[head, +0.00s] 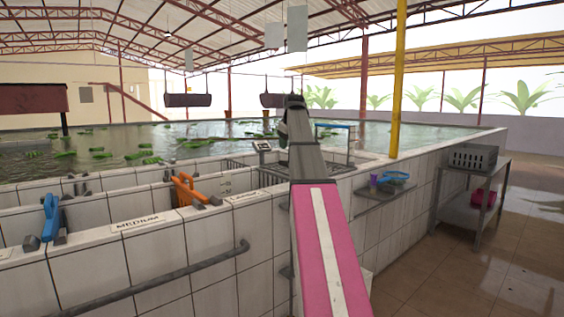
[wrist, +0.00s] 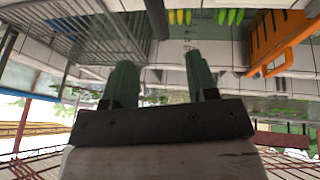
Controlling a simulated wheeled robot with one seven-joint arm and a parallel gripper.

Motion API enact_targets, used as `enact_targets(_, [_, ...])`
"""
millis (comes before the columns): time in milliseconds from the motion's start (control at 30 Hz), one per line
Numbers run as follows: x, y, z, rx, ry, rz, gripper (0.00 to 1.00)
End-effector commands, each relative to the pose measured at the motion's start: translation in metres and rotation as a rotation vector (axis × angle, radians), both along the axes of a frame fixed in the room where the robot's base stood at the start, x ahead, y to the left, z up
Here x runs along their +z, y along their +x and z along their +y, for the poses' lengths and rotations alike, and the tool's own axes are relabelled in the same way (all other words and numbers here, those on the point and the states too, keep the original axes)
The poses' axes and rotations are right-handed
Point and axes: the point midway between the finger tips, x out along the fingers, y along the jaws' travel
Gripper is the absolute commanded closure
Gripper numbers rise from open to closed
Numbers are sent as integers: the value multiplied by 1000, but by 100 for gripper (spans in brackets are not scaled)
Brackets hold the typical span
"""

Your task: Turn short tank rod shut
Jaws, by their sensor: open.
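My gripper (wrist: 160,62) shows in the wrist view with its two green fingers apart and nothing between them. In the head view my arm reaches forward over the tank wall and hides what lies behind it. The tiled tank row (head: 215,235) has a plate reading MEDIUM (head: 137,222) and another label plate (head: 247,197), too small to read. A dark grey bar (wrist: 157,18) shows at the top of the wrist view, beyond the fingers; I cannot tell whether it is the short tank rod. No rod is clear in the head view.
An orange item (head: 187,190) and a blue item (head: 50,217) sit on the tank dividers. A grey rail (head: 150,285) runs along the wall. A wire rack (wrist: 75,35) is near my gripper. A shelf (head: 465,207) with a crate stands right; the floor there is open.

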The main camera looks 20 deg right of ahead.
Motion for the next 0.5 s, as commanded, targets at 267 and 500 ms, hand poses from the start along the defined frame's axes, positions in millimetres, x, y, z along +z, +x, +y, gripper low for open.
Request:
enact_targets(267, [-19,10,-2,3,-1,-1,47])
enact_targets(500, [-58,28,-4,2,-1,0,47])
